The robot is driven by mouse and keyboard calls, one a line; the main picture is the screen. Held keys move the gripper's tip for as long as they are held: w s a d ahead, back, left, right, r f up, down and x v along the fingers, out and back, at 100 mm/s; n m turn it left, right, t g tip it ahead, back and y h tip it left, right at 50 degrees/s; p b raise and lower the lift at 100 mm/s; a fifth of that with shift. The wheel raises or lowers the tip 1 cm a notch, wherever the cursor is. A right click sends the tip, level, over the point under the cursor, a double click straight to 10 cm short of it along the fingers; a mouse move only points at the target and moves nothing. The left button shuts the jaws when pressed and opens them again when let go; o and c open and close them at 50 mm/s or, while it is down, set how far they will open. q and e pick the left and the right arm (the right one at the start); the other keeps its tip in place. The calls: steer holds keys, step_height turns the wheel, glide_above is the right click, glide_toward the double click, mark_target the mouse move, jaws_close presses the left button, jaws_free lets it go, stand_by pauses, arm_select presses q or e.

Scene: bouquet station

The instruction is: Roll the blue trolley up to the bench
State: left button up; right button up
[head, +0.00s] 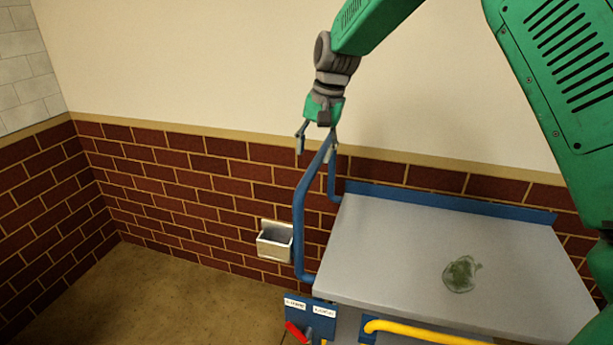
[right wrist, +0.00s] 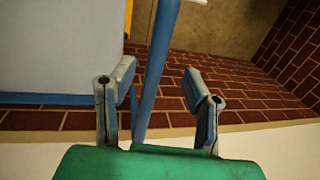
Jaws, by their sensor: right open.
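The blue trolley has a grey top (head: 440,250), a blue back edge and a tall blue handle (head: 299,220) at its left end. My right gripper (head: 317,146) is at the upper end of the handle, fingers open and pointing down. In the right wrist view, the blue handle bar (right wrist: 155,75) runs up between the two open fingers, nearer the left one. I cannot tell whether a finger touches it. My left gripper is not in view. I cannot make out a separate bench.
A translucent green object (head: 461,274) lies on the grey top. A blue panel (head: 310,315) with white labels and a red lever (head: 296,332) is at the lower front, beside a yellow bar (head: 420,332). A small white box (head: 275,241) hangs on the brick wall. Floor at left is clear.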

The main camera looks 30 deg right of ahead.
mark_target(310, 173)
steer(key=f, duration=0.4)
steer(key=w+f, duration=0.1)
steer(key=f, duration=0.2)
steer(key=shift+a, duration=0.3)
steer(key=shift+r, duration=0.1)
steer(key=shift+s, duration=0.1)
jaws_close()
